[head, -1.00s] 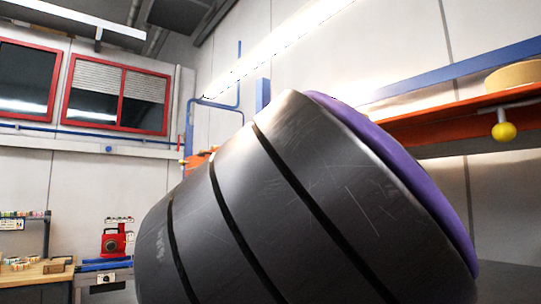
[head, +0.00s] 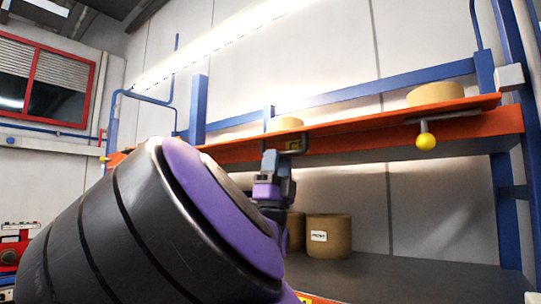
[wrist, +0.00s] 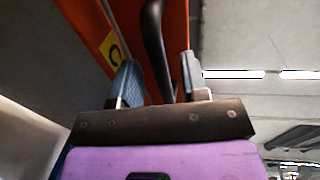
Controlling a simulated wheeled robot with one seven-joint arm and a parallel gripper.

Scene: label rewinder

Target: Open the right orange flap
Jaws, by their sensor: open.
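A long orange panel (head: 470,130), which looks like the flap, runs across the blue frame in the head view. A dark bar handle (head: 297,146) is on its front, with a yellow label beside it. My gripper (head: 277,158) is up at this handle. In the wrist view, the curved dark handle (wrist: 153,40) runs between my two open blue-grey fingers (wrist: 158,64), and the orange panel (wrist: 90,25) lies behind with its yellow label. I cannot tell whether the fingers touch the handle.
A yellow ball knob (head: 425,141) hangs from the panel's right part. Cardboard rolls (head: 435,93) show above it. Another labelled roll (head: 329,236) stands on the dark surface (head: 400,272) below. A blue post (head: 515,150) stands at right.

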